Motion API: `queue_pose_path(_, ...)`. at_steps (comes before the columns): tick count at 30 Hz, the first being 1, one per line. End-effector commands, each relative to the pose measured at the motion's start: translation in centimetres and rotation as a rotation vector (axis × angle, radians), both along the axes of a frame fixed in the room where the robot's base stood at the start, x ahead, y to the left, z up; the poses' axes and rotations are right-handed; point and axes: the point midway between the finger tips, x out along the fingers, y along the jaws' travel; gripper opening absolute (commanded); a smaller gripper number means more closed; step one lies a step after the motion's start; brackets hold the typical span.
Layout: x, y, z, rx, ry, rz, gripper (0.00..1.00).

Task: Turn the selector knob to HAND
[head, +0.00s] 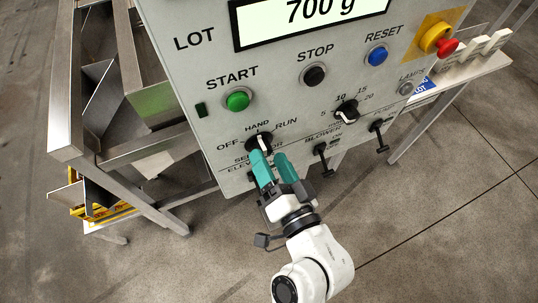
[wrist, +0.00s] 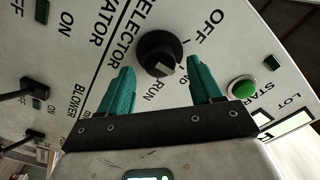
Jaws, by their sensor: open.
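The selector knob (head: 260,141) is a black round knob with a white pointer mark, low on the grey panel, below HAND and between OFF and RUN. In the wrist view the knob (wrist: 157,50) shows its white mark on the side facing the word RUN; the exact setting is hard to tell. The HAND word is mostly hidden there by the right finger. My gripper (head: 269,155) has two teal fingers, spread apart and empty, just below the knob. In the wrist view the fingers (wrist: 165,72) stand either side of it, tips short of its far edge. Contact cannot be told.
Metal chutes (head: 101,100) stand at left. Floor below is open.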

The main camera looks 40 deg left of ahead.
Motion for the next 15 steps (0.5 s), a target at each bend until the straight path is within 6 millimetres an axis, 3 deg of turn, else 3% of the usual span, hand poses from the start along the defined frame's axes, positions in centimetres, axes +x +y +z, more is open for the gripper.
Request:
queue_pose_path(9, -2.3, -5.8, -0.4, -0.001, 0.001, -0.003, 0.64)
queue_pose_path(15, -3.2, -7.9, -0.2, 0.0, 0.001, -0.004, 0.64)
